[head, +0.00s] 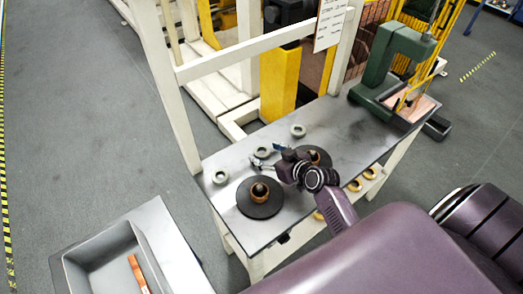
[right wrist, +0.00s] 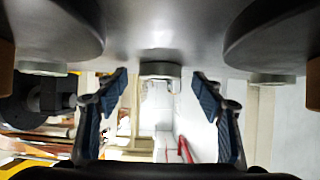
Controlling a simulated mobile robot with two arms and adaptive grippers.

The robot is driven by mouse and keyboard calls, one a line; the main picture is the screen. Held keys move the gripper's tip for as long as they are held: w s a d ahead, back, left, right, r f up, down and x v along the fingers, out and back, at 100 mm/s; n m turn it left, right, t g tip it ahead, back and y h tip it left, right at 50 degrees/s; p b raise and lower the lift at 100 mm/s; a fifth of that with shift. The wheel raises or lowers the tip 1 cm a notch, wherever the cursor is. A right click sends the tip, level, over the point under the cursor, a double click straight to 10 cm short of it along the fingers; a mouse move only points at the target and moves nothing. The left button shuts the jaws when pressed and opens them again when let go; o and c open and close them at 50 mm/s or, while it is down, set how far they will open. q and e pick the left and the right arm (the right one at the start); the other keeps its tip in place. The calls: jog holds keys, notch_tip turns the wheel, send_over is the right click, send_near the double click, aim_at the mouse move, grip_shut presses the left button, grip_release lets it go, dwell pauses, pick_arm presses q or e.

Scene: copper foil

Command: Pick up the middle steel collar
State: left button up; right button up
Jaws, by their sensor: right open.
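Three small grey steel collars lie in a row on the steel tabletop. The middle steel collar (head: 262,152) is just in front of my right gripper (head: 267,158). In the right wrist view, which is upside down, the middle collar (right wrist: 160,69) shows between and beyond the two blue-padded fingers of my right gripper (right wrist: 161,90). The fingers are spread and empty, and the collar appears untouched. The near-left collar (head: 220,177) and the far-right collar (head: 298,130) lie apart on either side. My left gripper is out of view.
A black round base with a copper-coloured core (head: 261,207) stands left of my right gripper. A similar one (head: 318,153) stands right, partly behind my arm. A green press (head: 385,70) stands at the table's far right. A grey tray (head: 95,268) is lower left.

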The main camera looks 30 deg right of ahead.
jog(key=shift+w+f, duration=0.15)
jog(key=shift+w, duration=0.05)
jog(key=c, duration=1.3)
jog(key=shift+c, duration=0.7)
